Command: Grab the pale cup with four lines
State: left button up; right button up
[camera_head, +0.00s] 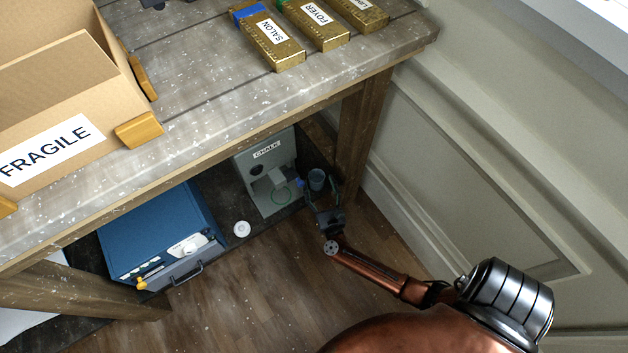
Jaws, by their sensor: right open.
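A small blue-grey cup (317,178) stands on the low shelf under the table, at the right of the grey box. It is too small and shaded to make out any lines on it. My right gripper (320,191) is open, with its fingers reaching toward this cup and close to either side of it. I cannot tell whether they touch it. A small white round thing (242,229), perhaps a cup seen from above, is at the shelf's front edge, left of my right gripper. My left gripper is not clearly in view.
A grey box marked CHALK (250,176) and a blue file box (158,230) stand on the low shelf (232,250). A table leg (362,120) rises right of the cup. The tabletop (205,85) overhangs, holding a FRAGILE carton (95,125) and gold labelled blocks (275,42).

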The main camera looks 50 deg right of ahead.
aim_at(319, 185)
jog(key=shift+f+b+x, duration=0.25)
jog(key=shift+b+x, duration=0.1)
jog(key=shift+x, duration=0.85)
jog(key=shift+w+d+r, duration=0.1)
jog(key=shift+w+r, duration=0.05)
jog(key=shift+w, duration=0.25)
jog(key=c, duration=1.3)
